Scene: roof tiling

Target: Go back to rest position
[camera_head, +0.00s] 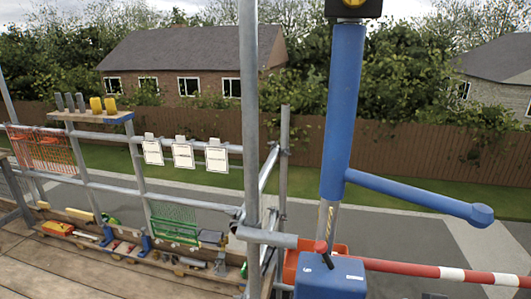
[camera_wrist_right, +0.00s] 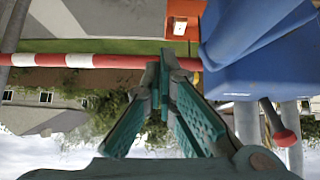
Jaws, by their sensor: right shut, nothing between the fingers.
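My right gripper (camera_wrist_right: 163,75) shows in the right wrist view. Its green fingers come together at the tips, with nothing between them. It is beside the blue box of the hoist (camera_wrist_right: 270,65), with the red-and-white pole (camera_wrist_right: 100,61) behind the fingertips. That view appears upside down, with the sky at the bottom. Neither gripper shows in the head view, and my left gripper is in no frame.
In the head view a blue hoist post (camera_head: 343,110) with a side arm stands right of a grey scaffold pole (camera_head: 249,120). A blue box (camera_head: 328,279) and the red-and-white pole (camera_head: 440,271) are at lower right. Tools fill a ledge (camera_head: 150,262) at left, beside wooden decking (camera_head: 60,280).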

